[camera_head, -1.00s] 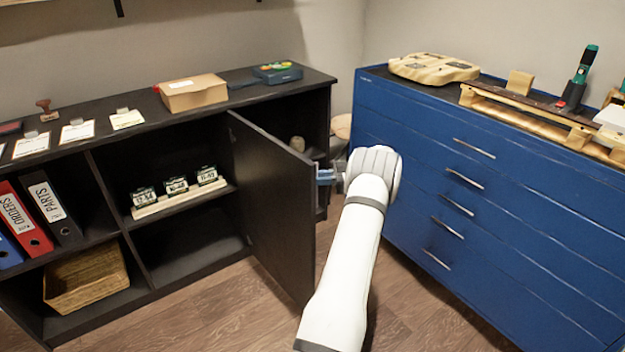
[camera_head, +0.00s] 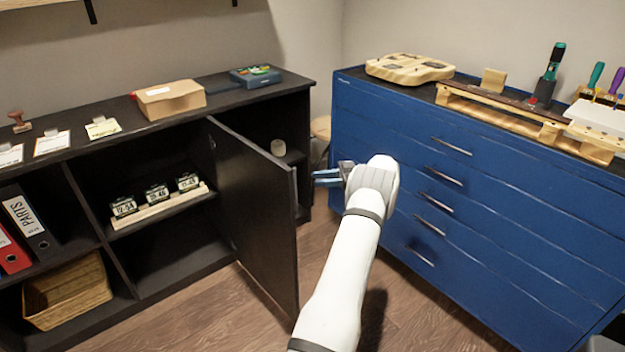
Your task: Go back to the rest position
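My gripper (camera_head: 318,178) is at the end of my white arm, near the middle of the view. Its blue fingers point left, with a gap between them and nothing visible in the gap. The fingers are to the right of the black cabinet door (camera_head: 255,215), which stands swung open. The fingertips look a little apart from the door's edge, though the depth between them is hard to judge.
A blue drawer chest (camera_head: 480,210) stands close on the right of my arm. Wooden floor (camera_head: 215,315) is clear in front.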

